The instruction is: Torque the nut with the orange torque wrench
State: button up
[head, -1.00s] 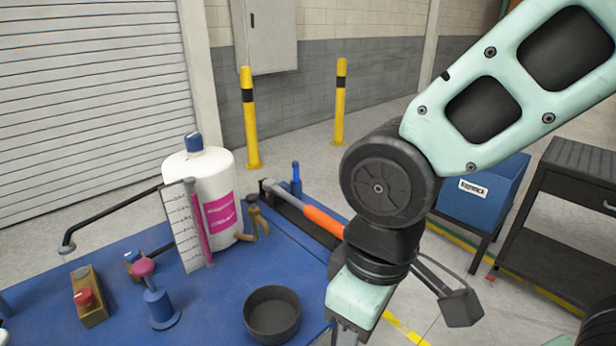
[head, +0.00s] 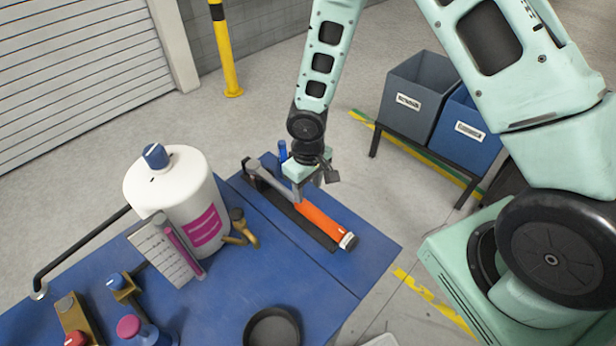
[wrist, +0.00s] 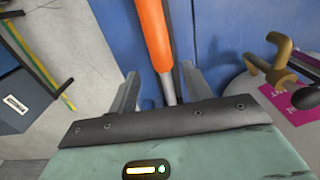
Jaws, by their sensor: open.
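The orange torque wrench (head: 322,222) lies along a dark tray (head: 292,214) on the blue table, its grey head at the back left and its orange handle toward the front right. My gripper (head: 307,190) is over the middle of the wrench, near where the grey shaft meets the orange handle. In the wrist view the open fingers (wrist: 160,80) stand on either side of the wrench shaft (wrist: 168,88), with a gap showing on both sides. The orange handle (wrist: 153,35) runs away beyond them. I cannot make out the nut in these frames.
A white bottle (head: 165,193) with a pink label and a brass hook-shaped part (head: 240,228) stand left of the wrench. A blue upright piece (head: 282,151) is close behind my gripper. A black bowl (head: 272,328) sits at the front. Blue table surface (head: 275,265) is clear between.

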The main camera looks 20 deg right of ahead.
aim_at(308, 206)
notch_tip(308, 206, down, 10)
jog(key=b, duration=0.8)
jog(key=shift+f+b, duration=0.15)
jog(key=shift+b, duration=0.2)
grip_shut()
dwell(0.7)
jog(key=shift+r+p, duration=2.8)
jog(key=shift+r, duration=0.85)
